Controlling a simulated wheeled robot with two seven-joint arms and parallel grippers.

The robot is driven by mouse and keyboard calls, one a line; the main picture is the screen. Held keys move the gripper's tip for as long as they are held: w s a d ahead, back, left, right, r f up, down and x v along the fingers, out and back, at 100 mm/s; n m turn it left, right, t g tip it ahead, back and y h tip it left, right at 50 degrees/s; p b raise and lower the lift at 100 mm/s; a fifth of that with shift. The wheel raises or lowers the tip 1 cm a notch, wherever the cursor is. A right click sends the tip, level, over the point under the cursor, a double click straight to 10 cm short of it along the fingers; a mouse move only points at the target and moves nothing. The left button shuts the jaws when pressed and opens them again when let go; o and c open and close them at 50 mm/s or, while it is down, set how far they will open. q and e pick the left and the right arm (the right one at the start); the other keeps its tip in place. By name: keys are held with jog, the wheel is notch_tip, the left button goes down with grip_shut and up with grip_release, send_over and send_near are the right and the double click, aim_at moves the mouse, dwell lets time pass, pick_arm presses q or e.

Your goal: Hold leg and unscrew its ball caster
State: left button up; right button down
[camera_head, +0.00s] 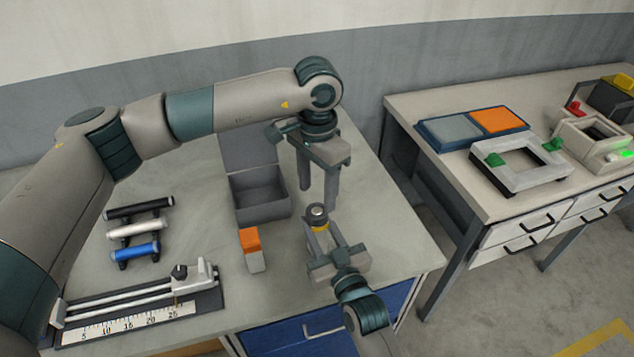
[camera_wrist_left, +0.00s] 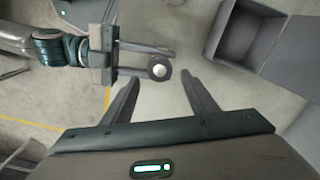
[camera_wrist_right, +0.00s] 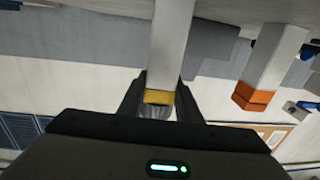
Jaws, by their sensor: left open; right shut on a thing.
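The leg is a pale grey square bar with a yellow band near one end; it shows in the right wrist view (camera_wrist_right: 168,50). Its ball caster (camera_head: 317,212), a dark ring around a shiny ball, faces upward in the head view. My right gripper (camera_head: 322,238) is shut on the leg near the yellow band (camera_wrist_right: 158,97). My left gripper (camera_head: 317,205) is open and points down above the caster. In the left wrist view the ball (camera_wrist_left: 159,71) lies between the left fingertips (camera_wrist_left: 161,82); I cannot tell whether they touch the caster. Most of the leg is hidden in the head view.
A grey open box (camera_head: 262,205) stands behind the leg. A second bench (camera_head: 420,105) stands right.

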aim_at(317, 210)
pick_arm(q)
jog(key=shift+f, duration=3.15)
jog(key=shift+c, duration=0.7)
